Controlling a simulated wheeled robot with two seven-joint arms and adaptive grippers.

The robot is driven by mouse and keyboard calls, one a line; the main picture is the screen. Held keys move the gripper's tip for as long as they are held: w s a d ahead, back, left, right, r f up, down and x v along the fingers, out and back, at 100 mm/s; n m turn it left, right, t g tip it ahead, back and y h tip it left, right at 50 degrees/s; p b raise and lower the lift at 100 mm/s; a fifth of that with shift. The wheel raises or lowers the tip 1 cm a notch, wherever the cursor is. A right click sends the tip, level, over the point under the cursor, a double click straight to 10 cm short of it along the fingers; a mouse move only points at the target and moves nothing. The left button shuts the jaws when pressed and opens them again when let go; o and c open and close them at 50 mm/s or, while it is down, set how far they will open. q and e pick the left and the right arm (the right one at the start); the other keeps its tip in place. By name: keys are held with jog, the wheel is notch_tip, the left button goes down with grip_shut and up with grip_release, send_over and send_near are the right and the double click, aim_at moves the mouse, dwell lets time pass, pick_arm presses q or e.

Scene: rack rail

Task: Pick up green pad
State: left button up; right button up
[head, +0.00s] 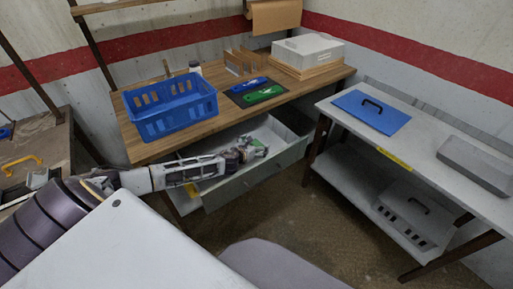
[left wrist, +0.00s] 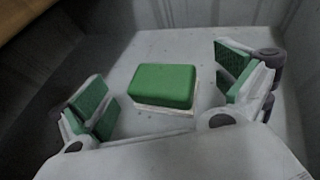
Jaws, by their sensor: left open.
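The green pad (left wrist: 162,84) is a rounded block with a pale underside, lying on the floor of the open grey drawer in the left wrist view. My left gripper (head: 251,149) reaches into the open drawer (head: 285,132) in the head view. Its jaws are open, with green-faced fingers on the left and right of the pad in the left wrist view. Gaps show between the pad and both fingers. In the head view I cannot make out the pad; the gripper seems to hide it. My right gripper is not in view.
The drawer walls stand close around my left gripper, under the wooden worktop (head: 150,152). On it are a blue crate (head: 172,106), a dark mat with blue and green items (head: 264,93), and a white box (head: 308,50). A grey bench (head: 430,128) with a blue panel (head: 371,112) stands right.

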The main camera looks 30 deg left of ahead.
pick_arm(q)
jog(key=shift+w+f, duration=0.2)
jog(key=shift+w, duration=0.4)
jog(key=c, duration=1.1)
